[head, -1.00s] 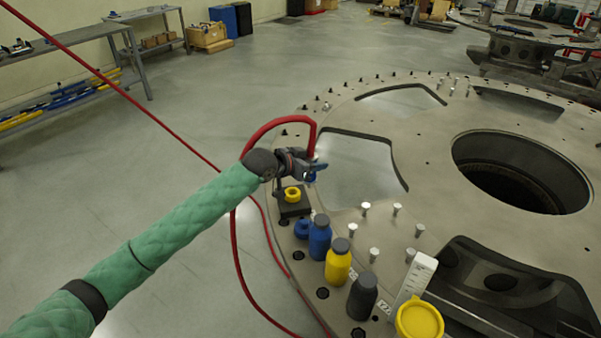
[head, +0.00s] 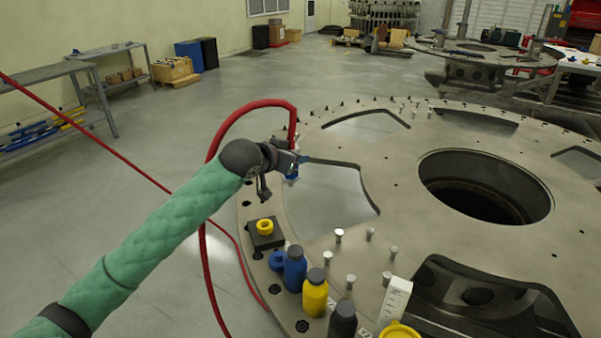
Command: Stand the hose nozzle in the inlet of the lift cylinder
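My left gripper (head: 287,163) comes in from the left on its green arm. It appears shut on the blue hose nozzle (head: 292,176), partly hidden by the fingers. The red hose (head: 265,104) rises from it and loops over to the left. A small black block with a yellow ring on top, seemingly the lift cylinder's inlet (head: 265,226), stands near the plate's left rim. The nozzle is up and slightly right of this ring in the picture, apart from it. My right gripper is not in view.
The round grey turret plate (head: 400,160) has a large central hole and cut-out openings. Blue (head: 295,268), yellow (head: 315,292) and dark (head: 342,320) bottles stand near its front left edge, beside a blue ring (head: 277,261). Metal pins stand behind them.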

